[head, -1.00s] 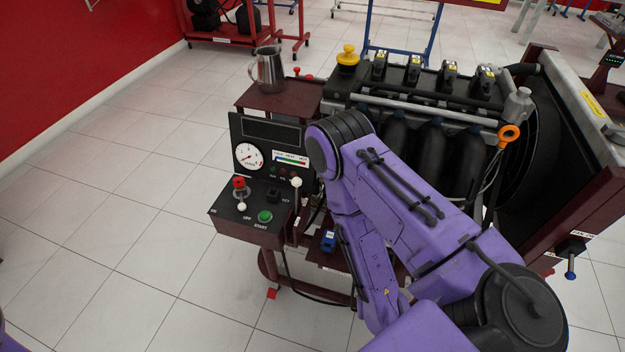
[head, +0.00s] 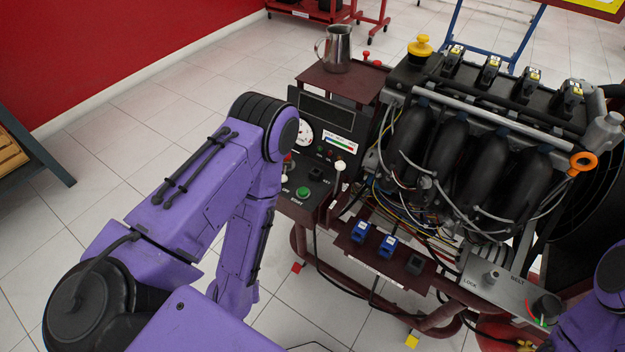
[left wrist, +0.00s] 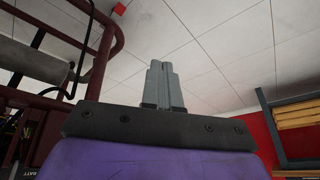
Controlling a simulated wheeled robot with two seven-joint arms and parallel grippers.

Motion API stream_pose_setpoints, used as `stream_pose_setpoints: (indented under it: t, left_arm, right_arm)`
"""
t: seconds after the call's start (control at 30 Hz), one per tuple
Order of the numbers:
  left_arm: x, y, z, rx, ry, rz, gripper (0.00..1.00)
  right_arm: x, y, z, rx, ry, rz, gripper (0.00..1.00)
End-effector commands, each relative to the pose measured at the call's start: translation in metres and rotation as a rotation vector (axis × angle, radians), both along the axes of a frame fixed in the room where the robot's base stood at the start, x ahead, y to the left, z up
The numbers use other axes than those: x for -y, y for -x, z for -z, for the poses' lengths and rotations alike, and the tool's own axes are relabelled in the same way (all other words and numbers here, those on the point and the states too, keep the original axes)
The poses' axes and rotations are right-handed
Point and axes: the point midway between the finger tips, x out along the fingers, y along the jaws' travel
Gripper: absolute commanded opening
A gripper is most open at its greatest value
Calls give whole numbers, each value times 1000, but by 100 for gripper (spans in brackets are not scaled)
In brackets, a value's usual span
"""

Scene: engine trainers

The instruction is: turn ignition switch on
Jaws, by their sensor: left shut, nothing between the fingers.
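The control panel (head: 322,190) stands at the left end of the engine trainer. It carries a small black switch (head: 316,173), a green START button (head: 303,193) and a white-knobbed lever (head: 340,166). A red-topped control shows only as a sliver beside my left arm, which hides the panel's left part. I cannot tell for sure which control is the ignition switch. My left gripper (left wrist: 163,88) is shut and empty in the left wrist view, over bare floor beside the trainer's red tube frame. It is out of the head view. My right gripper is not visible.
The engine (head: 470,150) fills the right, with loose wires and blue connectors (head: 360,231) below. A metal jug (head: 337,48) stands on the shelf behind the panel. A shelf with wooden items (head: 10,150) is at far left. The floor between is clear.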

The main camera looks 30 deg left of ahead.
Motion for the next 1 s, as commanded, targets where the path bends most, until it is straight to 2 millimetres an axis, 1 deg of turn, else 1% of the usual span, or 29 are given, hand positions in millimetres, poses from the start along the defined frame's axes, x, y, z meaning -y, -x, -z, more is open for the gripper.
stream_pose_setpoints:
  t: [0.17, 0.2, 0.27, 0.37, 0.4, 0.43, 0.47, 0.5, 0.57, 0.6, 0.7, 0.8, 0.83, 0.9, 1.0]
  left_arm:
    - [0, 0, 0, 0, -1, 0, 0]
    - [0, -2, -1, 2, -3, 3, 0]
    - [3, -13, -7, 20, -14, 18, 0]
    - [16, -55, -28, 70, -71, 84, 0]
    - [21, -79, -41, 90, -109, 115, 0]
    - [25, -99, -54, 100, -142, 137, 0]
    - [29, -118, -67, 105, -176, 157, 0]
    - [32, -142, -86, 103, -220, 182, 0]
    - [36, -175, -116, 82, -276, 212, 0]
    - [37, -194, -135, 60, -303, 230, 0]
    - [38, -229, -177, -2, -339, 269, 0]
    - [38, -246, -203, -51, -347, 303, 0]
    - [38, -249, -207, -62, -347, 310, 0]
    - [38, -253, -212, -73, -347, 323, 0]
    - [38, -253, -211, -79, -349, 329, 0]
  right_arm:
    - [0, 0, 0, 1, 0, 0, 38]
    - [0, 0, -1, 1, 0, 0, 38]
    - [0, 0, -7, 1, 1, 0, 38]
    - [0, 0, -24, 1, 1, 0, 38]
    - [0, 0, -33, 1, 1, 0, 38]
    - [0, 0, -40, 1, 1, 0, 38]
    - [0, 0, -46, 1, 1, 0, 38]
    - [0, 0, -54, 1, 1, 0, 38]
    - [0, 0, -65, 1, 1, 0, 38]
    - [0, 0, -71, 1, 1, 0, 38]
    - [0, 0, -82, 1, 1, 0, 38]
    - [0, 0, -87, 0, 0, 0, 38]
    - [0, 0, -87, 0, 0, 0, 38]
    - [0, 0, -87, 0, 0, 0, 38]
    - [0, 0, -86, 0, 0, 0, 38]
